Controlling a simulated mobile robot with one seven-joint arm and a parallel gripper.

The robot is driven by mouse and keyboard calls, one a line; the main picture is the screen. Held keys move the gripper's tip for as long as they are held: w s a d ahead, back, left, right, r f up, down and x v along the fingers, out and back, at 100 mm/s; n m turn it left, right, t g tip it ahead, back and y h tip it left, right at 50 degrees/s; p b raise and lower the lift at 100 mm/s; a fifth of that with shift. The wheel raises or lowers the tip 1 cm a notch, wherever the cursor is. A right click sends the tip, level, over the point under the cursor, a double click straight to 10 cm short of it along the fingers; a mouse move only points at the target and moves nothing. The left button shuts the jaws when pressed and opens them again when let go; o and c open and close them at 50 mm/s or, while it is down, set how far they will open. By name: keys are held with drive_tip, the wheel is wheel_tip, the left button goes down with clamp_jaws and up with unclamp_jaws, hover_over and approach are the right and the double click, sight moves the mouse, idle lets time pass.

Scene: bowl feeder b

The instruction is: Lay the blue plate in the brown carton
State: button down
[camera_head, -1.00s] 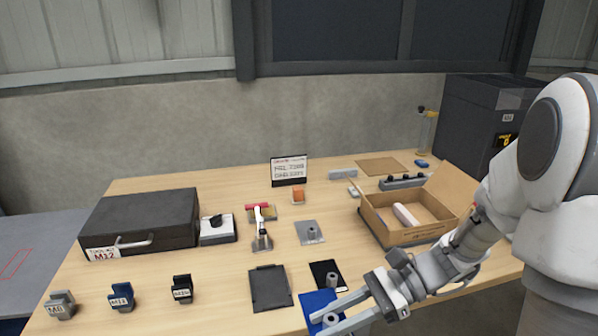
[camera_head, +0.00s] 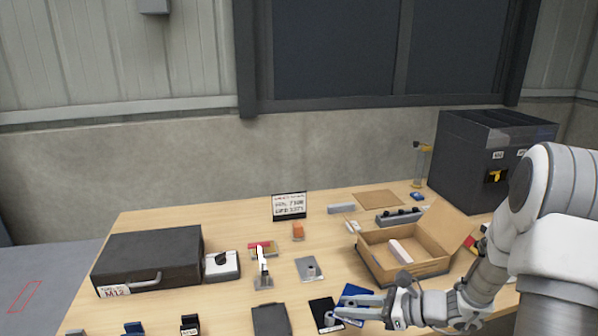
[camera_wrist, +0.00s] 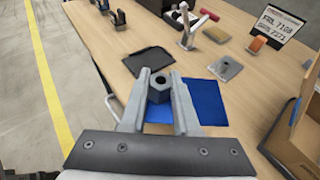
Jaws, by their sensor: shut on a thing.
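The blue plate (camera_head: 356,291) hangs from my gripper (camera_head: 341,311), in front of the carton and to its left in the head view. In the wrist view, my gripper (camera_wrist: 160,82) is shut on the grey knob of the blue plate (camera_wrist: 208,102), and the plate shows beneath and beside the fingers. The brown carton (camera_head: 408,273) stands open on the table, its flap raised at the right. A pale rounded block (camera_head: 400,250) lies inside. In the wrist view the carton (camera_wrist: 300,135) shows only in part, at the right edge.
A dark flat plate (camera_head: 270,320), a toggle clamp (camera_head: 263,268) and a black case (camera_head: 150,258) stand to the left. A dark bin unit (camera_head: 470,165) stands behind the carton.

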sight(353, 295)
drive_tip(key=w+d+m+t, duration=0.1)
drive_tip(key=w+d+m+t+p, duration=0.1)
drive_tip(key=shift+w+d+f+h, duration=0.15)
drive_tip(key=shift+d+f+h, duration=0.2)
drive_tip(key=shift+h, duration=0.05)
drive_tip(key=shift+w, duration=0.15)
drive_tip(key=shift+w+a+r+m+t+h, duration=0.15)
drive_tip(key=shift+a+m+t+h, duration=0.15)
drive_tip(key=shift+m+t+h, duration=0.9)
drive_tip(key=shift+m+t, duration=0.2)
drive_tip(key=shift+d+m+t+h, duration=0.1)
drive_tip(key=shift+m+t+h, duration=0.35)
drive_tip(key=shift+m, duration=0.25)
drive_tip(key=shift+s+d+f+m+h, duration=0.3)
drive_tip(key=shift+m+h, duration=0.1)
drive_tip(key=shift+h, duration=0.35)
drive_tip(key=shift+w, duration=0.1)
